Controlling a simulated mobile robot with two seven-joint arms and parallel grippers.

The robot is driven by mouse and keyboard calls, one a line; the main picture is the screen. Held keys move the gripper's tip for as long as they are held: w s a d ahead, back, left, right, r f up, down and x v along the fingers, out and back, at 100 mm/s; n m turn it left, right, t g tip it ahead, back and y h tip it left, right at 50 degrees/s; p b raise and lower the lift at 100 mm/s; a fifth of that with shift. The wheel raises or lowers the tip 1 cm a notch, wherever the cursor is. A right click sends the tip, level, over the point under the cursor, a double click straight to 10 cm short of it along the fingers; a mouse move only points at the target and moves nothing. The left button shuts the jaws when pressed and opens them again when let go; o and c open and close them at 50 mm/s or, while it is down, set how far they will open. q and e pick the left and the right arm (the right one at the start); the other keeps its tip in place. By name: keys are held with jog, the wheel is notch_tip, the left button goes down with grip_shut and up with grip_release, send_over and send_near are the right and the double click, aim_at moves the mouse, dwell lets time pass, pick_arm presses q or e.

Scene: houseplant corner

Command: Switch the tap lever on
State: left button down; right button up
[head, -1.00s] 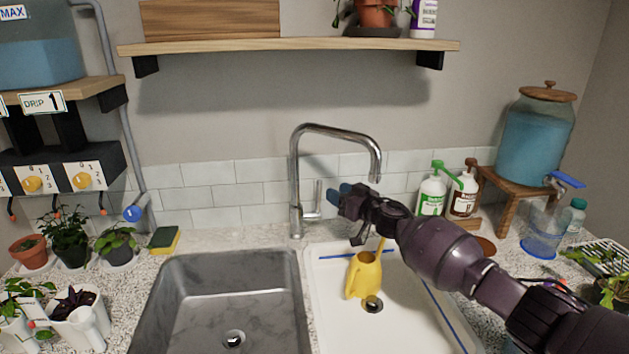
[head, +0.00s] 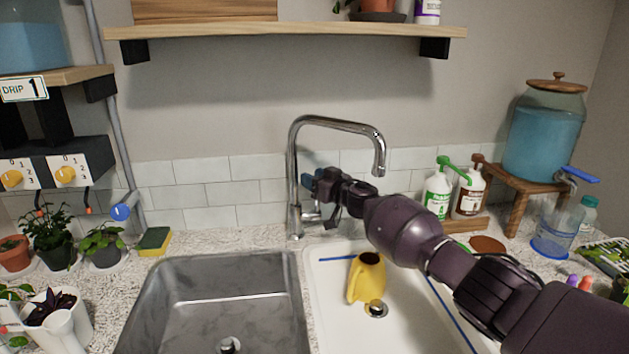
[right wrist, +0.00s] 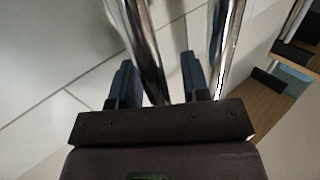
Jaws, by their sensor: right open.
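The chrome tap (head: 292,180) stands upright behind the two sinks, its spout arching right. The base of its tap lever (head: 311,217) shows low on the tap's right side; the lever's upright part is hidden behind my right gripper (head: 314,181). The right gripper is open at the tap's right side. In the right wrist view, its two blue fingers (right wrist: 156,62) stand apart with a chrome bar (right wrist: 138,45) between them. A second chrome bar (right wrist: 226,45) passes right of the right finger. I cannot tell whether either finger touches chrome. My left gripper is out of view.
A wooden shelf (head: 290,30) hangs above. Potted plants and a sponge (head: 154,240) sit left.

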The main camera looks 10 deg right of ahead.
grip_shut()
